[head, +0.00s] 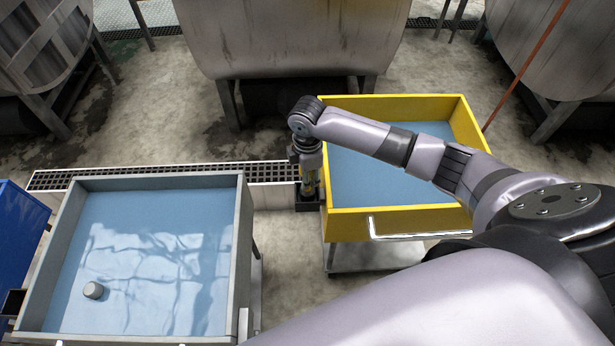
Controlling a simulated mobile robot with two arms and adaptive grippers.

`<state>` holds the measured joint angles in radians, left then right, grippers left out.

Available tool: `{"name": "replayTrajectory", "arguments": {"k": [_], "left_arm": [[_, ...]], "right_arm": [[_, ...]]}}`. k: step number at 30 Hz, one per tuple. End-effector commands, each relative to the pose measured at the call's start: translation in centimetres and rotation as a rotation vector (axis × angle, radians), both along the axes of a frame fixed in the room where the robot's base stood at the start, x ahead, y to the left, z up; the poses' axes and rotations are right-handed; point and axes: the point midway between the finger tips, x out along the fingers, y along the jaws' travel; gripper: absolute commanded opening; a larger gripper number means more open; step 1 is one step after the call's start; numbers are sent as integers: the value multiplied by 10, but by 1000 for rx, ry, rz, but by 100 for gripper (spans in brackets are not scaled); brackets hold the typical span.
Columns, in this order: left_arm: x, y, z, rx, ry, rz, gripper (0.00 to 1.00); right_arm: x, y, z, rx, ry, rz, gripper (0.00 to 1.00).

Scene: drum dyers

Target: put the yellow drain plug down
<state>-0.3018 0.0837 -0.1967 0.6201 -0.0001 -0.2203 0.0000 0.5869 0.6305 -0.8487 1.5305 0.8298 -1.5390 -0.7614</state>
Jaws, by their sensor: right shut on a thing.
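My right gripper (310,180) points straight down at the left side of the yellow-rimmed cart (390,212). It is shut on the yellow drain plug (311,187), which shows only as a small patch of yellow between the dark fingers. A small dark open-topped holder (307,204) sits at the cart's left wall, right below the gripper. The fingers hide part of the plug and the holder's inside, so I cannot tell whether the plug touches the holder. My left gripper is out of view.
A grey-rimmed cart (243,225) with a blue bed stands at the left; a small grey cylinder (93,290) lies on it. A blue bin (18,235) is at the left edge. A floor drain grate (130,178) and large steel drums (290,38) lie behind. The yellow cart's blue bed looks empty.

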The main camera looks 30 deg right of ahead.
Motion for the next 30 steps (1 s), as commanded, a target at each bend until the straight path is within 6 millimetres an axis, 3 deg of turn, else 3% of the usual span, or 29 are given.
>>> {"name": "replayTrajectory", "arguments": {"k": [4, 15, 16, 27, 30], "left_arm": [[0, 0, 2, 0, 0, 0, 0], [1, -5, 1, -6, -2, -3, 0], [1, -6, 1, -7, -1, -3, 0], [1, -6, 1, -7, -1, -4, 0], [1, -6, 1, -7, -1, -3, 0]], "right_arm": [[1, 0, -13, 0, -2, 0, 0], [0, 0, -18, 0, -2, 0, 0], [0, 0, -18, 0, -1, 0, 31], [0, 0, -18, 0, -2, 0, 54], [0, 0, -18, 0, -2, 0, 54]]}}
